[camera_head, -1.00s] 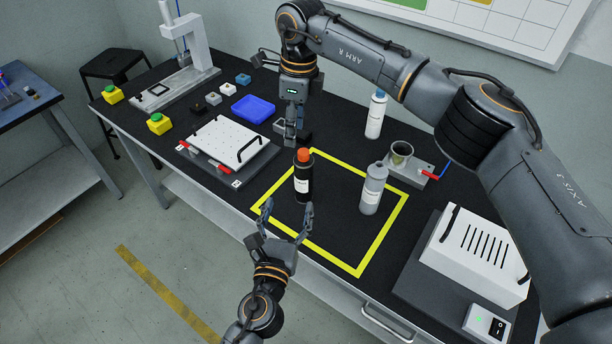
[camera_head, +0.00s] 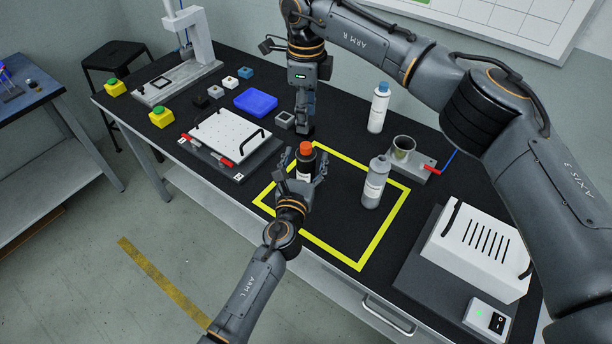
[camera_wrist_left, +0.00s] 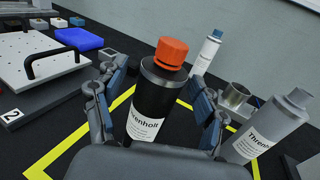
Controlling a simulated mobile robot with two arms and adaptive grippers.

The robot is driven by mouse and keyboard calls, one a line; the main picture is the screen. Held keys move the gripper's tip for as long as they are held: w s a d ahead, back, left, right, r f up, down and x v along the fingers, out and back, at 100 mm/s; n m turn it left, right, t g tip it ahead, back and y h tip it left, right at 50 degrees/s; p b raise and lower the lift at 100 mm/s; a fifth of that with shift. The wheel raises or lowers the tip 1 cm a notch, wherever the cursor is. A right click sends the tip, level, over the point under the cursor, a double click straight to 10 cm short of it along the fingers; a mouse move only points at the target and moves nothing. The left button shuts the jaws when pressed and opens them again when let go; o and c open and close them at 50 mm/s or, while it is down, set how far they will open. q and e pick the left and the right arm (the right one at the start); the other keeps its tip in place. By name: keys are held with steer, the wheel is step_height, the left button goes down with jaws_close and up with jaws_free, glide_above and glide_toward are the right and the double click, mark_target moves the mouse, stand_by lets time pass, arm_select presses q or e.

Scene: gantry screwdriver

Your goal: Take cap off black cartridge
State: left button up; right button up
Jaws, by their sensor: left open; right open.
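The black cartridge (camera_head: 307,171) stands upright inside the yellow outline, with its orange cap (camera_head: 306,148) on top. In the left wrist view the black cartridge (camera_wrist_left: 151,105) carries a white label, and the orange cap (camera_wrist_left: 171,52) is fully visible. My left gripper (camera_head: 300,172) is open, with its fingers on either side of the cartridge body; in the left wrist view gaps show beside the body. The cartridge's lower part is hidden by this gripper. My right gripper (camera_head: 305,128) points down behind the cartridge, apart from the cap, open and empty.
A grey bottle (camera_head: 375,185) stands right of the cartridge inside the yellow outline (camera_head: 384,233). A white bottle with blue cap (camera_head: 378,108) and a grey cup (camera_head: 403,148) stand behind it. A perforated plate with handles (camera_head: 226,136) and a blue tray (camera_head: 256,102) lie to the left.

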arm_select(q)
steer(key=shift+w, duration=0.4)
steer(key=shift+c, duration=0.4)
